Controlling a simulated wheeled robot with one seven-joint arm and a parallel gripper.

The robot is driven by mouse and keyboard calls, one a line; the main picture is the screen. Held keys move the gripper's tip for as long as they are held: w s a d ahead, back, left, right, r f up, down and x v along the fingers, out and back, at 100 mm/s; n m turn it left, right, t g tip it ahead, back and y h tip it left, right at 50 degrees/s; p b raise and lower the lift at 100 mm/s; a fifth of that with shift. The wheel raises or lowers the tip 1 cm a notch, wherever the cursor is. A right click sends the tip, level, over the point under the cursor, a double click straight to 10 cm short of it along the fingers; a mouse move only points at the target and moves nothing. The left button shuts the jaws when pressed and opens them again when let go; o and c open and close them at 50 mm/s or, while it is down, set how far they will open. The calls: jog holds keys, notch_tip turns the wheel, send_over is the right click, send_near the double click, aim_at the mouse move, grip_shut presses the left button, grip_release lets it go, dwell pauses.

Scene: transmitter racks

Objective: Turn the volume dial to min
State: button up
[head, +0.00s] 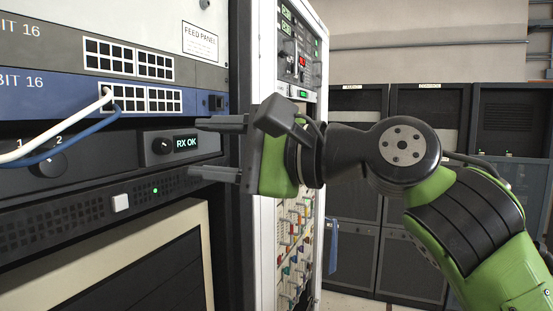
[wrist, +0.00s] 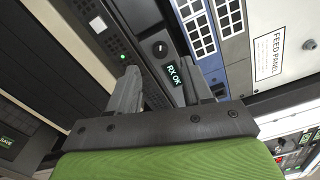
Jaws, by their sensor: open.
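A small round black dial (head: 162,146) with a light pointer mark sits on a dark panel, just left of a lit "RX OK" display (head: 186,143). I can read no volume label on it. A larger black knob (head: 48,164) with "1" and "2" marks sits further left, partly behind cables. My gripper (head: 196,148) is open and empty, its fingers pointing left at this panel, one above the other, right of the small dial. In the wrist view the small dial (wrist: 159,48) lies beyond the fingertips, roughly between their lines, and the display (wrist: 173,75) shows between the fingers.
White and blue cables (head: 60,140) run from the port panel across the left of the rack. A white square button (head: 120,202) and a green light are below the dial. A white-edged rack (head: 264,230) stands behind my gripper. Dark cabinets (head: 430,110) line the back.

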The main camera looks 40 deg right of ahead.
jog(key=v, duration=0.9)
jog(key=shift+s+d, duration=0.15)
jog(key=shift+s, duration=0.15)
